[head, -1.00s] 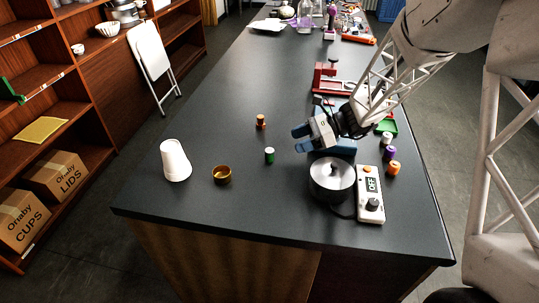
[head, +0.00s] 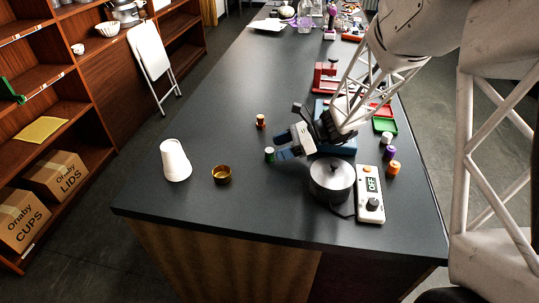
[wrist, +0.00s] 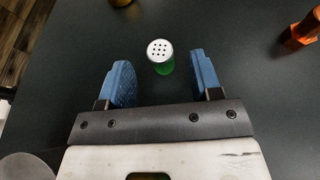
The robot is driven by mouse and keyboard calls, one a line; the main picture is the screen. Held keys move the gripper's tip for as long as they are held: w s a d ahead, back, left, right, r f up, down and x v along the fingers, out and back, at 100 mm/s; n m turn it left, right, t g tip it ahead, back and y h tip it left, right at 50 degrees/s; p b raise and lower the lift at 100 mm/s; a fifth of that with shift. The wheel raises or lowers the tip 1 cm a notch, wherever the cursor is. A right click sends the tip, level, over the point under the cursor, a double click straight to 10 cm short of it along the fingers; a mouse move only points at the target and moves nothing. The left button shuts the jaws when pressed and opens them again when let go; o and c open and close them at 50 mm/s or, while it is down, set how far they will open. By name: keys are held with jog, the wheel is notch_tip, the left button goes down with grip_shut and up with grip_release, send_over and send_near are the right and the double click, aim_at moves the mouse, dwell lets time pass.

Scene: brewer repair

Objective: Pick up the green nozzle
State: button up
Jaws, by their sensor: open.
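The green nozzle (head: 269,154) stands upright on the dark table. In the wrist view the nozzle (wrist: 161,56) shows a pale cap with several holes over a green body. My gripper (head: 278,148) is open and close to the nozzle, on its right in the head view. In the wrist view my gripper (wrist: 163,78) has its two blue fingers apart, with the nozzle just beyond the gap between their tips. The fingers do not visibly touch it.
An orange-brown nozzle (head: 261,121) stands behind the green one. A brass cup (head: 222,175) and white cups (head: 175,160) stand to the left. A round metal pot (head: 331,178) and a white control box (head: 370,194) stand to the right. The table between is clear.

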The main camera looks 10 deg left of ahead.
aim_at(272, 150)
jog(key=shift+x, duration=3)
jog(key=c, duration=1)
notch_tip(272, 150, up, 10)
